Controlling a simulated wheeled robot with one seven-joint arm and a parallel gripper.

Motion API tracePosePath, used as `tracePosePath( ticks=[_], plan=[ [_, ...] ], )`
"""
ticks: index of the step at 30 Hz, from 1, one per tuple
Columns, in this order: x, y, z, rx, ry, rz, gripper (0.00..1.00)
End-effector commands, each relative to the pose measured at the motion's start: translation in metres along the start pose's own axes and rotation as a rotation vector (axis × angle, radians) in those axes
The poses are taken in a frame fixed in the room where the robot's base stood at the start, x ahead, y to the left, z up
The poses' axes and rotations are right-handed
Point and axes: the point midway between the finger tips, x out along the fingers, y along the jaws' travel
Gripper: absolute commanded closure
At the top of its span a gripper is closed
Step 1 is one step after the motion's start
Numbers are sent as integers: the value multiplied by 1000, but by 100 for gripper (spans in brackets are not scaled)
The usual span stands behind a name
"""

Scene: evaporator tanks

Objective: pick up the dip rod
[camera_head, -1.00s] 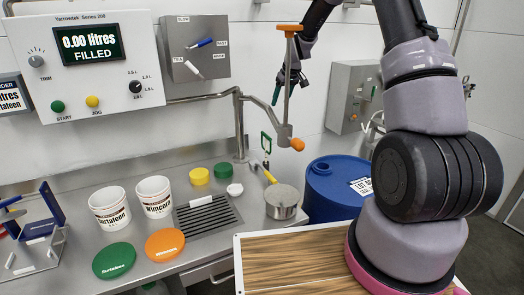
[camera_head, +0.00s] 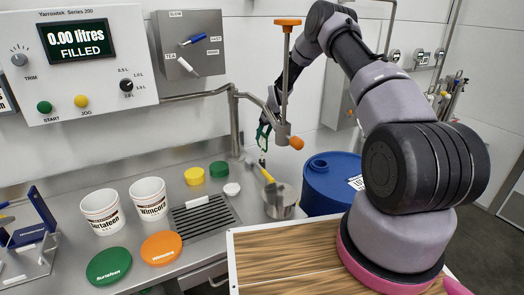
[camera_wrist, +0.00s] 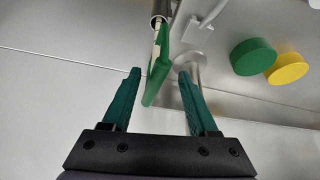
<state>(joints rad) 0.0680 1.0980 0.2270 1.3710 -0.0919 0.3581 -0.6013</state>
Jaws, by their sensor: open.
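My gripper (camera_head: 262,128) is open, and the wrist view shows gaps on both sides of the handle at my fingertips (camera_wrist: 160,75). My fingers are not closed on it. The lower end of the rod is hard to make out.
A vertical rod with an orange top (camera_head: 288,70) stands close to my gripper. White tubs (camera_head: 148,200) and coloured lids (camera_head: 161,248) occupy the left counter.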

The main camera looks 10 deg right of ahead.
Motion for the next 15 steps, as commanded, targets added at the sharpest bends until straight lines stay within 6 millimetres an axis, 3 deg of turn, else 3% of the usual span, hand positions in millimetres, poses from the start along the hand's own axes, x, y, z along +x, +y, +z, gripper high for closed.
tracePosePath(
  ticks=[6, 15],
  plan=[
    [34, 4, -1, 0, -2, -2, 40],
    [43, 4, -2, 1, -1, -1, 40]
  ],
)
